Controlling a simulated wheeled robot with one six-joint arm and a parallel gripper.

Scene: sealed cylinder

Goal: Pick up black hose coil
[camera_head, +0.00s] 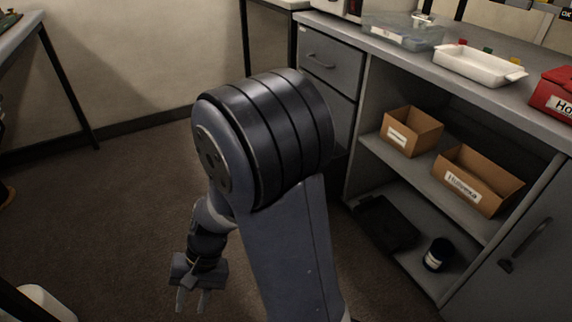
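No clearly recognisable hose coil shows. A small round black item with a pale label (438,254) stands on the lowest shelf of the grey cabinet; I cannot tell whether it is the black hose coil. A flat dark item (386,222) lies to its left on the same shelf, its form unclear. My gripper (192,301) hangs at the lower left over the floor, well apart from the cabinet. Its two fingers point down with a gap between them, and it looks open and empty.
Two cardboard boxes, one smaller (411,131) and one larger (477,179), sit on the middle shelf. A white tray (478,66), a clear bin (402,31) and a red box (553,94) stand on the countertop. The floor (110,220) at left is mostly clear.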

